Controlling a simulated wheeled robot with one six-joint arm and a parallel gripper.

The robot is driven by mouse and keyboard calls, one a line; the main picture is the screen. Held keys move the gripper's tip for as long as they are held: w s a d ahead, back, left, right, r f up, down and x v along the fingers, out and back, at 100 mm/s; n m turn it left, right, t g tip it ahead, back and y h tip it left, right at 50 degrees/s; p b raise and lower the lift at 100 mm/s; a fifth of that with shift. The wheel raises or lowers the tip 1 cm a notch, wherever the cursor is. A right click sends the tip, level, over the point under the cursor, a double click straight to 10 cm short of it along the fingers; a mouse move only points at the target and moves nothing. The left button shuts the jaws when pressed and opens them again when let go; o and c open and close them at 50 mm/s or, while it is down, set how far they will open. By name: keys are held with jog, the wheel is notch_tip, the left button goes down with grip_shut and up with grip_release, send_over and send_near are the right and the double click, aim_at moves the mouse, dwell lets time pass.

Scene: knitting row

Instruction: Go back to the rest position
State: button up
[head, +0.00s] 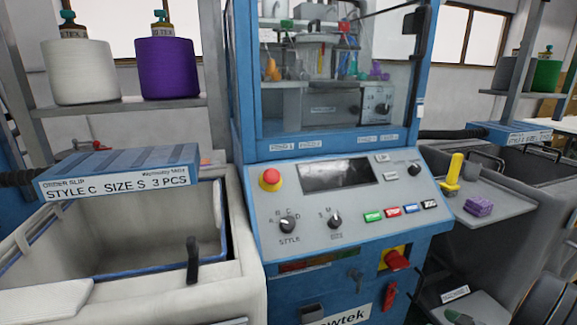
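My gripper does not show in the head view, so whether it is open or shut is not visible. The blue knitting machine (340,145) stands in the middle, facing me. Its sloped grey control panel (300,205) has a dark screen (339,174), a red stop button (270,179) on a yellow base, a style dial (287,225), a second dial (335,221) and several coloured buttons (393,211).
A grey bin (150,275) stands left, under a blue box with an order slip (120,180) reading "STYLE C SIZE S 3 PCS". White (82,72) and purple (167,69) yarn cones stand on a shelf. A side tray (508,208) at right holds a yellow tool (453,171) and purple piece (478,206).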

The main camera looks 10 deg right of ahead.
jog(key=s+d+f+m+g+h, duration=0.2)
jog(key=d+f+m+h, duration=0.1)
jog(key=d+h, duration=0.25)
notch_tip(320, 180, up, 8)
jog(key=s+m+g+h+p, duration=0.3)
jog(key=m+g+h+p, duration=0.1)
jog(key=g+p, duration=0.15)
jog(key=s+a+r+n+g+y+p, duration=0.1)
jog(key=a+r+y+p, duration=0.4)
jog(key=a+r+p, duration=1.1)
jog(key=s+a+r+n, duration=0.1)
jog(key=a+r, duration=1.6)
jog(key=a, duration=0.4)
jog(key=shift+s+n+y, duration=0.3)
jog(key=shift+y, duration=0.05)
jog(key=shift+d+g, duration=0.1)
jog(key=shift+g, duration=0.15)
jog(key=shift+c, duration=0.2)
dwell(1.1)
